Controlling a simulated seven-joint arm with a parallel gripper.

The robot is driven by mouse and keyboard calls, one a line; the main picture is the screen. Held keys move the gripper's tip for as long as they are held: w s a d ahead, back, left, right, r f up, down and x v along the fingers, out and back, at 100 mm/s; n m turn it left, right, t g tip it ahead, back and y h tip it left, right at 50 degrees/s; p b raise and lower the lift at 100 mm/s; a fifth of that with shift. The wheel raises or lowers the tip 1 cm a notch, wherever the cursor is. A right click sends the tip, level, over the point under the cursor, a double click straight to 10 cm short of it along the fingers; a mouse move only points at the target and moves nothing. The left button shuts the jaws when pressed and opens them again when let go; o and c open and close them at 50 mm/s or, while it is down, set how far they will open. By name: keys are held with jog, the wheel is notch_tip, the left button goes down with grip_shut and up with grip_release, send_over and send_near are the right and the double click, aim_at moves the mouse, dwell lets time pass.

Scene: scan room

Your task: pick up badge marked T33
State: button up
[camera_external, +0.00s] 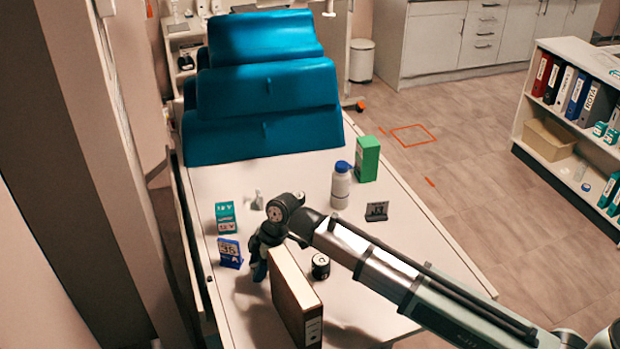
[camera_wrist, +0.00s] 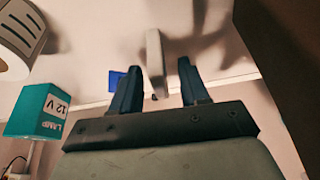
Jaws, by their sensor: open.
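A small dark badge-like card (camera_external: 376,211) stands on the white table, right of the middle; its pale marking is too small to read surely. My gripper points down over the left part of the table, beside a binder and away from the dark card. In the wrist view its two blue fingers (camera_wrist: 158,88) are apart. A pale narrow object (camera_wrist: 155,62) shows between or beyond them; I cannot tell what it is or whether it touches.
A brown binder (camera_external: 296,300) stands close to my gripper's right, with a black can (camera_external: 320,266) beyond it. A teal lamp box (camera_external: 225,217), also in the wrist view (camera_wrist: 38,112), stands behind left. A white bottle (camera_external: 341,186) and green box (camera_external: 367,158) are farther back.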

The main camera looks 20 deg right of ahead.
jog(key=shift+a+f, duration=0.25)
jog(key=shift+f, duration=0.35)
grip_shut()
